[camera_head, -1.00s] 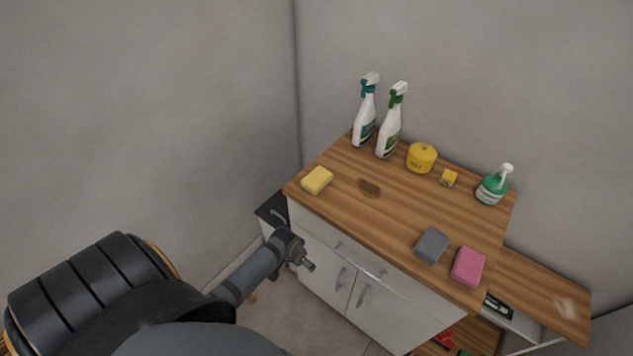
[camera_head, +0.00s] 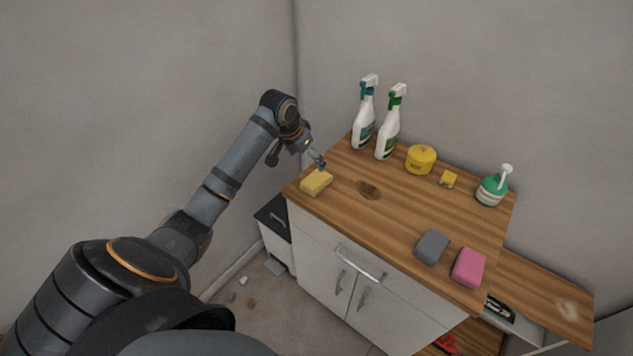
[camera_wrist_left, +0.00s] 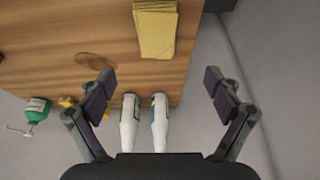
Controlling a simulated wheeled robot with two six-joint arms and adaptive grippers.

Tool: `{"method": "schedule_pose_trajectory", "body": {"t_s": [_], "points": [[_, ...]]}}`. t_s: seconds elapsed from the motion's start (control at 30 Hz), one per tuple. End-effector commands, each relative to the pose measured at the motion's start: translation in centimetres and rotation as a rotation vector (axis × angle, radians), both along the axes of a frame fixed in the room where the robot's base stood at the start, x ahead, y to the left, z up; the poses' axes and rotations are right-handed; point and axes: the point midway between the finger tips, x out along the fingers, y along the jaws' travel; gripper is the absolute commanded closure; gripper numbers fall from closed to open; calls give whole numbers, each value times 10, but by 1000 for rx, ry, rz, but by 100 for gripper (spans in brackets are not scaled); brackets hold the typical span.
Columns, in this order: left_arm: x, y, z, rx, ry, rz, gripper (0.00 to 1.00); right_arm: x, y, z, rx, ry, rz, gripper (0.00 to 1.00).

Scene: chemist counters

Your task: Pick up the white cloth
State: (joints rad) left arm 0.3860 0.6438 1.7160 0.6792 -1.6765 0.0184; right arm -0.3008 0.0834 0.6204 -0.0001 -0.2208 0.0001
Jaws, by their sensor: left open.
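I see no thing that is clearly a white cloth in either view. A pale whitish patch (camera_head: 567,309) shows on the low wooden surface at the right; I cannot tell whether it is a cloth or a mark. My right gripper is not in view.
On the wooden counter (camera_head: 415,210) stand two white spray bottles (camera_head: 388,135), a yellow tub (camera_head: 421,159), a small yellow box (camera_head: 448,178) and a green pump bottle (camera_head: 491,190). The counter's middle is clear, apart from a brown stain.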

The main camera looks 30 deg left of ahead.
Motion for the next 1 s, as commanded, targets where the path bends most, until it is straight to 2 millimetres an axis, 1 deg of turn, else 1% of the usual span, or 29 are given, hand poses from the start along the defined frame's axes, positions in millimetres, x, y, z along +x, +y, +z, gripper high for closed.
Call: {"method": "schedule_pose_trajectory", "body": {"t_s": [0.1, 0.2, 0.3, 0.47, 0.53, 0.63, 0.7, 0.77, 0.87, 1.0], "points": [[6, -2, -20, -5, 5, 1, 9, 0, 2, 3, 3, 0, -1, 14], [13, -2, -35, -3, 4, 1, 9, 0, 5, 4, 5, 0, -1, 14], [17, -3, -45, -2, 3, 0, 9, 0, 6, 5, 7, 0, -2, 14], [18, -3, -49, 0, 3, 0, 9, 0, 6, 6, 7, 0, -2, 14], [19, -6, -57, -3, 5, 0, 9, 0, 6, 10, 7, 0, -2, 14], [23, -10, -74, -4, 5, 0, 9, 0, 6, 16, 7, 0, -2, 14], [27, -9, -85, -3, 4, 2, 9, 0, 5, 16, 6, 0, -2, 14], [30, -10, -92, -2, 4, 0, 9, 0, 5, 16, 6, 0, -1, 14], [32, -9, -97, 1, 2, -1, 9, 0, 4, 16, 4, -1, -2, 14], [32, -9, -97, 2, 2, 0, 9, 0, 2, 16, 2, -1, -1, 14]]}}
